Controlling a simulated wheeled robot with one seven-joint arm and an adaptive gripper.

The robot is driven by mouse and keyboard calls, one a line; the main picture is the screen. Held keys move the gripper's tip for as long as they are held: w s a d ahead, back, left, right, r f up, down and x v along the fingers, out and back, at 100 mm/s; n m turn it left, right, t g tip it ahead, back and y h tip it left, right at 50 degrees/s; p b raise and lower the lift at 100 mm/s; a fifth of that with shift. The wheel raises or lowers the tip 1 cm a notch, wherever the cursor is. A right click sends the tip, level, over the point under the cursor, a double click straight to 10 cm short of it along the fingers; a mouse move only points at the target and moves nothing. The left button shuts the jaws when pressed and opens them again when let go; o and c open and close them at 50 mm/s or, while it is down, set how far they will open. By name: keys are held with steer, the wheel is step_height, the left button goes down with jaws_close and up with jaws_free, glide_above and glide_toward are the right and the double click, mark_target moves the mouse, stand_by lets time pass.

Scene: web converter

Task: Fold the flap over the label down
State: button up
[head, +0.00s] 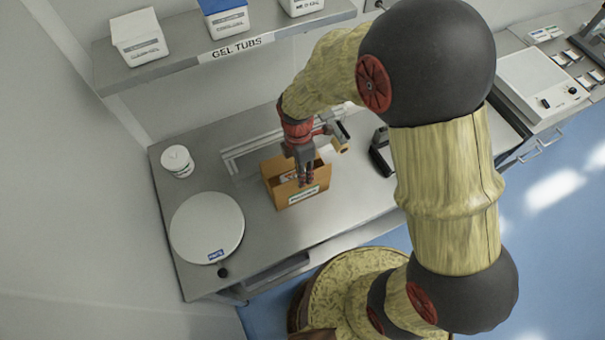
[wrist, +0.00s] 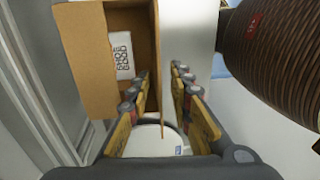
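My gripper (head: 305,182) points down at the box's front side. In the wrist view the box (wrist: 85,55) has its right edge running up between my fingertips (wrist: 162,78). The fingers are apart, the left one over the box's inside and the right one outside. I cannot tell whether either touches the cardboard. The flap over the label is hard to separate from the front wall. A white printed item (wrist: 122,42) shows inside the box.
A round white plate-like device (head: 207,226) and a white tub (head: 177,161) stand left of the box. A metal rail frame (head: 246,145) lies behind it. A dark device (head: 381,150) stands to the right. The bench in front of the box is clear.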

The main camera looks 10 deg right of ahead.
steer(key=shift+f, duration=0.3)
steer(key=shift+c, duration=0.4)
steer(key=c, duration=0.4)
jaws_close()
